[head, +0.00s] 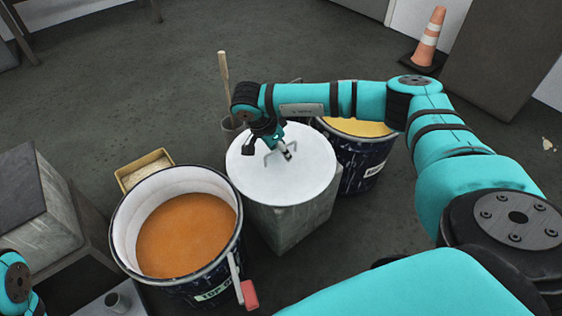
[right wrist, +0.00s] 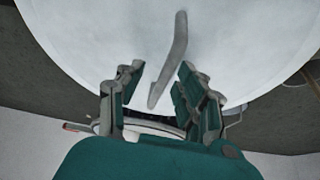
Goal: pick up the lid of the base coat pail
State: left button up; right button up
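A round white lid (head: 262,184) with a thin grey handle (head: 287,154) lies flat on a grey block (head: 290,222) in the head view. In the right wrist view the lid (right wrist: 90,40) fills the upper part, and its handle (right wrist: 172,62) runs between my fingers. My right gripper (head: 280,147) is over the lid, open, with a finger on each side of the handle and gaps visible. It also shows in the right wrist view (right wrist: 160,78). The pail of yellow liquid (head: 372,175) stands behind the block; its label is unreadable here. My left gripper is out of view.
An open pail of orange liquid (head: 122,232), with a red-handled tool (head: 249,294) at its rim, stands left of the block. A shallow tan tray (head: 127,178) and a pot with a stick (head: 224,75) are behind. A traffic cone (head: 428,40) stands far right.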

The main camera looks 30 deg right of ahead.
jog(key=shift+f, duration=0.1)
dwell(0.4)
grip_shut()
dwell(0.3)
